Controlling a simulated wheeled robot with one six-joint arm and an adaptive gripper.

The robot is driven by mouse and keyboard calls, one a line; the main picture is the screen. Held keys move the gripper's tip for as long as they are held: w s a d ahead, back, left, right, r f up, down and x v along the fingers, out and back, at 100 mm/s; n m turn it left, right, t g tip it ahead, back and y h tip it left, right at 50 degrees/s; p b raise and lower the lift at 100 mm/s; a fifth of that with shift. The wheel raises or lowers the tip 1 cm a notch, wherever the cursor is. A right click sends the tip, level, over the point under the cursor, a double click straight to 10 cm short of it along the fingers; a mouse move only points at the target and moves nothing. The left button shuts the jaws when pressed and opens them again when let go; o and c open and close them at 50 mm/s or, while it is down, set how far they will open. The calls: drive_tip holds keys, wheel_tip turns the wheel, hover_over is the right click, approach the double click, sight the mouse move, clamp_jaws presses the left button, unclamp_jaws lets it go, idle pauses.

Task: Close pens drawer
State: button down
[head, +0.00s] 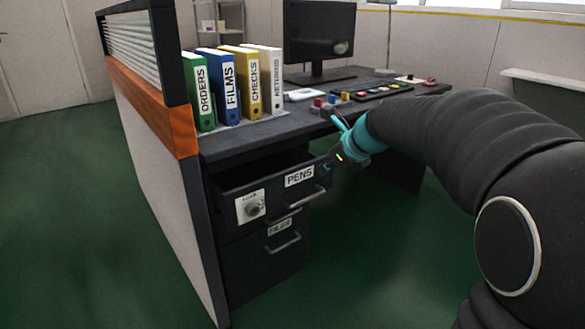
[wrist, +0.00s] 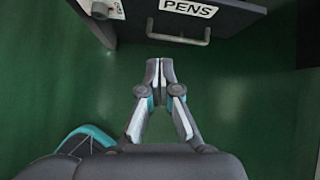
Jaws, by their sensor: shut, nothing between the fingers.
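The pens drawer (head: 268,190) is the top drawer of the dark desk unit. It is pulled partly out, with a dark gap showing above its front. Its front has a white PENS label, a lock plate with a knob (head: 251,207) and a bar handle (head: 306,196). In the wrist view the drawer front (wrist: 235,17) and its handle (wrist: 178,40) are at the top. My gripper (wrist: 159,62) is shut and empty, just in front of the handle and apart from it in that view. In the head view my gripper (head: 335,160) is beside the drawer's right end.
A lower drawer (head: 265,258) with its own handle is shut. Several binders (head: 230,88) stand on the desktop beside a partition (head: 150,130). A monitor (head: 318,35), keyboard and small coloured blocks are further along. The green floor before the drawers is clear.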

drive_tip(key=w+m, duration=0.2)
drive_tip(key=b, duration=0.1)
approach(291, 175)
drive_tip(key=s+d+f+x, duration=0.1)
drive_tip(key=x, duration=0.4)
drive_tip(key=shift+w+a+r, duration=0.1)
drive_tip(key=shift+w+a, duration=0.6)
drive_tip(key=shift+w, duration=0.15)
